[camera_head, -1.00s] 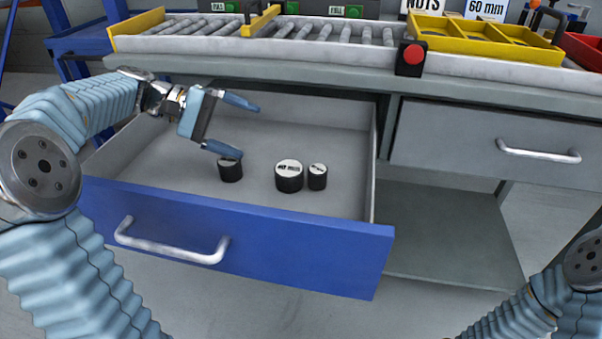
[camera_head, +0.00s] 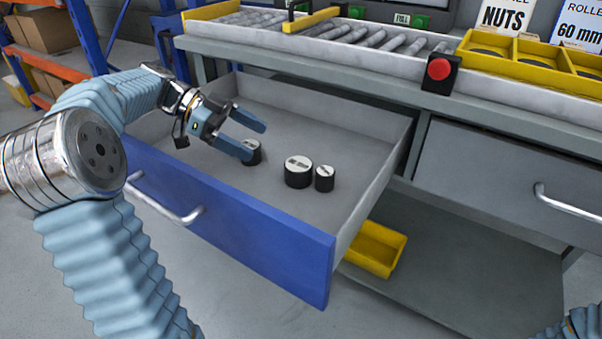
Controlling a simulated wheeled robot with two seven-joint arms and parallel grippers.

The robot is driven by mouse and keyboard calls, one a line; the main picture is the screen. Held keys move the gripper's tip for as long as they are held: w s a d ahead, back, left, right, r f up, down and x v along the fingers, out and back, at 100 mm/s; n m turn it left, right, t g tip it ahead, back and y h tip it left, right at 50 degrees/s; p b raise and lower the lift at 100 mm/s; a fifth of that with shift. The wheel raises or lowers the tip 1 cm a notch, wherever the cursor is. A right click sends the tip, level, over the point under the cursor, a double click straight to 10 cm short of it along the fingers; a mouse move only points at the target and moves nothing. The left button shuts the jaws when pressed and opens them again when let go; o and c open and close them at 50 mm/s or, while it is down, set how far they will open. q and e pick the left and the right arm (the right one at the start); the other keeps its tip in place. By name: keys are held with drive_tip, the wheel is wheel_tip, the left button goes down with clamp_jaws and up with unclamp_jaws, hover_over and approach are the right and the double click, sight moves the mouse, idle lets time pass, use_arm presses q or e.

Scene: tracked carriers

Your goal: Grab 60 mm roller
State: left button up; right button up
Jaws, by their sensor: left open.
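Three short black rollers with white labelled tops stand upright in the open blue-fronted drawer (camera_head: 230,218). The left roller (camera_head: 252,158) is partly hidden behind my gripper's lower finger. The middle roller (camera_head: 298,176) is the widest. The right roller (camera_head: 324,182) is narrower and stands close beside it. The labels are too small to read surely, so I cannot tell which is 60 mm. My left gripper (camera_head: 257,141) is open and empty, over the drawer, with its fingers pointing right, up and left of the middle roller in the picture. My right gripper is out of view.
The drawer's right wall (camera_head: 372,180) rises beside the rollers. The worktop edge with a red button (camera_head: 439,69) overhangs the back. A yellow bin (camera_head: 375,249) sits on the lower shelf. A closed grey drawer (camera_head: 500,178) is at the right.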

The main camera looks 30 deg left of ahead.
sight(294, 163)
use_arm(q)
drive_tip(key=x, duration=1)
drive_tip(key=shift+s+d+f, duration=0.15)
drive_tip(key=shift+d, duration=0.2)
drive_tip(key=shift+c, duration=0.3)
drive_tip(key=c, duration=1.2)
drive_tip(key=shift+c, duration=0.4)
